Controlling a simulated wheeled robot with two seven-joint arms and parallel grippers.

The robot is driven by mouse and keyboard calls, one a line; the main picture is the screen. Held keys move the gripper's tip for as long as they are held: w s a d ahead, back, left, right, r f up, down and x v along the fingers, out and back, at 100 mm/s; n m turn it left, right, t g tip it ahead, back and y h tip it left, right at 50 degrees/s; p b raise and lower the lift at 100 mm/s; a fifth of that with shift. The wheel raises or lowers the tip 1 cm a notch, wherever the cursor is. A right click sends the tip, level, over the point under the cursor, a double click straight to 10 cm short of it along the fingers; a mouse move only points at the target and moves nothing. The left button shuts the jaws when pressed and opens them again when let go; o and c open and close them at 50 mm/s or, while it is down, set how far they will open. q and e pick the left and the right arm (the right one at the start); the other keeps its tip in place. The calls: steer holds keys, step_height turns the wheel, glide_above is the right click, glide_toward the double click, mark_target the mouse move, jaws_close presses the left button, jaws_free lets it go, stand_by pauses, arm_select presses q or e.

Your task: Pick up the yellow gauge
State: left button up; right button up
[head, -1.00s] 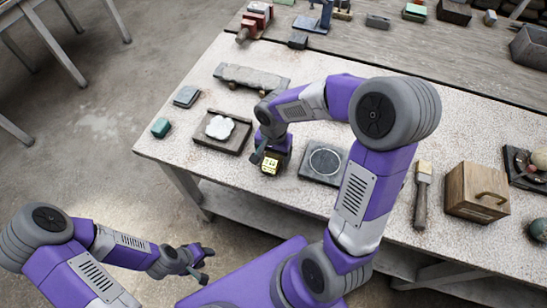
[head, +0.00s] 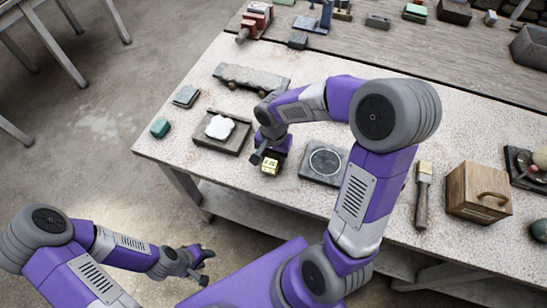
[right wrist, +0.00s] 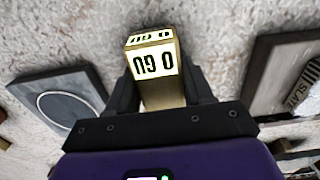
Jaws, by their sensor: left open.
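The yellow gauge (head: 269,165) is a small block with black characters on a pale face, near the front edge of the table. In the right wrist view the gauge (right wrist: 157,75) stands between the two dark fingers of my right gripper (right wrist: 162,92), which lie against its sides. In the head view my right gripper (head: 267,160) reaches down there and partly hides the gauge. I cannot tell whether its underside touches the table. My left gripper (head: 203,266) is open and empty, off the table at the lower left.
A dark slab with a circle (head: 325,161) lies right of the gauge. A framed slate tray (head: 204,143) with a white lump (head: 220,127) lies to its left.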

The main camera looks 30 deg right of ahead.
steer(key=c, duration=0.4)
steer(key=shift+o, duration=0.2)
steer(key=shift+r+p, duration=0.4)
steer(key=shift+p, duration=0.1)
step_height(320, 180, up, 10)
steer(key=p, duration=0.2)
steer(key=shift+f+p, duration=0.1)
steer(key=shift+p, duration=0.2)
steer(key=o, duration=0.5)
steer(key=shift+c, duration=1.4)
